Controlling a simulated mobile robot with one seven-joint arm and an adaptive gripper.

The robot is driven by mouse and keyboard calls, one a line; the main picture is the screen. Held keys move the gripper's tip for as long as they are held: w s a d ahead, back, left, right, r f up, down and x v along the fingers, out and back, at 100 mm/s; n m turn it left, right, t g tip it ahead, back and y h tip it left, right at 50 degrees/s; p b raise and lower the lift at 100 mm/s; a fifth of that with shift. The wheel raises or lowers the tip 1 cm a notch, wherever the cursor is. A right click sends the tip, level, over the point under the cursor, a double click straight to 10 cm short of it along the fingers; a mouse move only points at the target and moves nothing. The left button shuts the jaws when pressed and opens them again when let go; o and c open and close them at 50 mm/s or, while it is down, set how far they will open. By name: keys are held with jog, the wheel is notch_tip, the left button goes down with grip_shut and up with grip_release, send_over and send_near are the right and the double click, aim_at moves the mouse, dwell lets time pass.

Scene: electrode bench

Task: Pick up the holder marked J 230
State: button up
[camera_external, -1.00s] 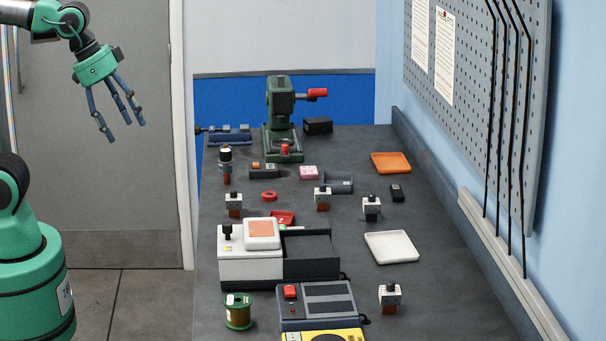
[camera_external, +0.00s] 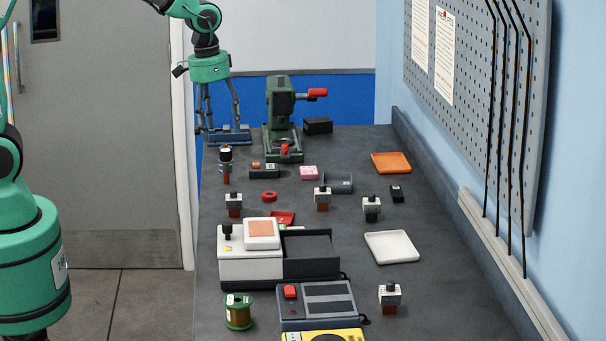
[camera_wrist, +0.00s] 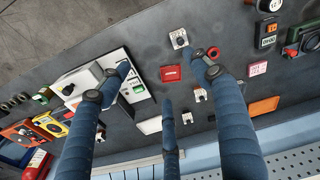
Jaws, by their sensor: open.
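Several small white holders with black tops and brown lower parts stand upright on the bench: one at left (camera_external: 233,204), one in the middle (camera_external: 322,198), one right of it (camera_external: 371,208) and one at the front right (camera_external: 389,297). Their markings are too small to read, so I cannot tell which is J 230. In the wrist view, one holder (camera_wrist: 178,38) shows near the top and two others (camera_wrist: 200,95) (camera_wrist: 187,118) lie lower. My three-fingered gripper (camera_external: 218,128) is open and empty, fingers down, at the far left of the bench in the external view, apart from the holders.
A white machine (camera_external: 250,268) with a dark tray fills the left front. A white tray (camera_external: 391,246) and an orange tray (camera_external: 390,162) lie right.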

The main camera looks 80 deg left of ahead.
jog(key=n+g+p, duration=0.1)
jog(key=p, duration=0.1)
send_over(234, 190)
notch_tip(234, 190, down, 7)
jog(key=shift+s+a+f, duration=0.1)
jog(key=shift+a, duration=0.1)
jog(key=shift+d+f+b, duration=0.1)
jog(key=shift+f+b, duration=0.4)
jog(key=shift+f, duration=3.75)
jog(key=shift+f+b, duration=0.45)
jog(key=shift+f, duration=2.2)
jog(key=shift+c, duration=0.5)
grip_shut()
